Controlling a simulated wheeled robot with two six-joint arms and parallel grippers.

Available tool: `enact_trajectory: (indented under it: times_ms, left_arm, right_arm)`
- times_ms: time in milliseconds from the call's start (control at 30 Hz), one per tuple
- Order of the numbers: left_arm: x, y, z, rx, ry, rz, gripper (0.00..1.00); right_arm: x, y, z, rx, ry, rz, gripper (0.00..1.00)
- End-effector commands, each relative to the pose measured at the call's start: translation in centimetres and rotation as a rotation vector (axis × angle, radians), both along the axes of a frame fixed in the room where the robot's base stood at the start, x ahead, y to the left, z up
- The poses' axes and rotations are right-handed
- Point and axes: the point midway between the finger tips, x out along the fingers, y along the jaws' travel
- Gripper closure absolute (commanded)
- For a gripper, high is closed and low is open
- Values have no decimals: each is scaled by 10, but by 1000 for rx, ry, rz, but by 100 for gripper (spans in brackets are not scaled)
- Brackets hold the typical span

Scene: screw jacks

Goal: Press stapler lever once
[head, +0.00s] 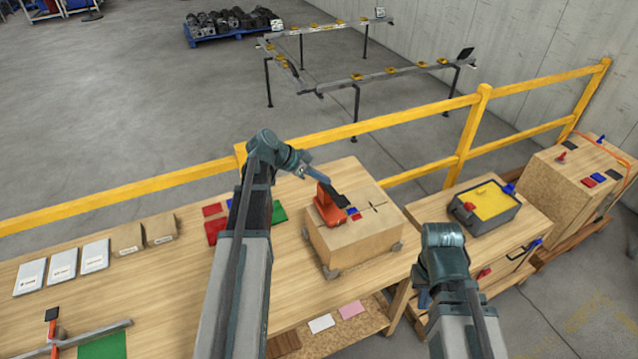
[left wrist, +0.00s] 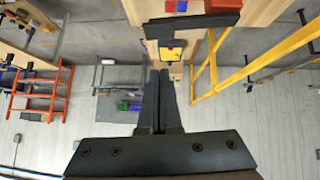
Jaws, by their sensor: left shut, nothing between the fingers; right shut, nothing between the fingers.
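The orange stapler (head: 328,210) stands on a cardboard-coloured box on the table in the head view. Its black lever (head: 331,194) slopes up toward my left gripper. My left gripper (head: 326,181) is shut and empty, with its tips close above the lever. I cannot tell whether they touch it. In the left wrist view, the shut fingers (left wrist: 158,72) point toward a dark bar (left wrist: 190,24) that looks like the lever. My right gripper (head: 422,297) is partly hidden by its arm at the table's right end, shut and empty, away from the stapler.
The box (head: 355,245) also carries small blue and red pieces. Red and green pads lie left of it. White and brown packets lie further left. A grey tray with a yellow top (head: 488,205) stands right. A yellow railing (head: 400,115) runs behind.

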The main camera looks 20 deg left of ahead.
Motion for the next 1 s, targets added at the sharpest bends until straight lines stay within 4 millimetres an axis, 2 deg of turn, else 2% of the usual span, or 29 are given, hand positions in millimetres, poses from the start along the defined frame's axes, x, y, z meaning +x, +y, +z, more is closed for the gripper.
enact_trajectory:
  times_ms: [33,300,500,700,1000]
  left_arm:
    - [6,-6,-15,0,1,-3,100]
    - [31,-33,-52,0,1,-3,100]
    - [27,-34,-71,1,1,0,100]
    - [26,-35,-81,0,0,0,100]
    - [26,-35,-82,0,0,0,100]
  right_arm:
    - [0,0,-15,-1,0,4,100]
    - [1,0,-52,-1,-1,15,100]
    - [1,0,-71,-1,-2,13,100]
    - [1,0,-81,-1,-2,11,100]
    - [1,0,-82,-1,-2,11,100]
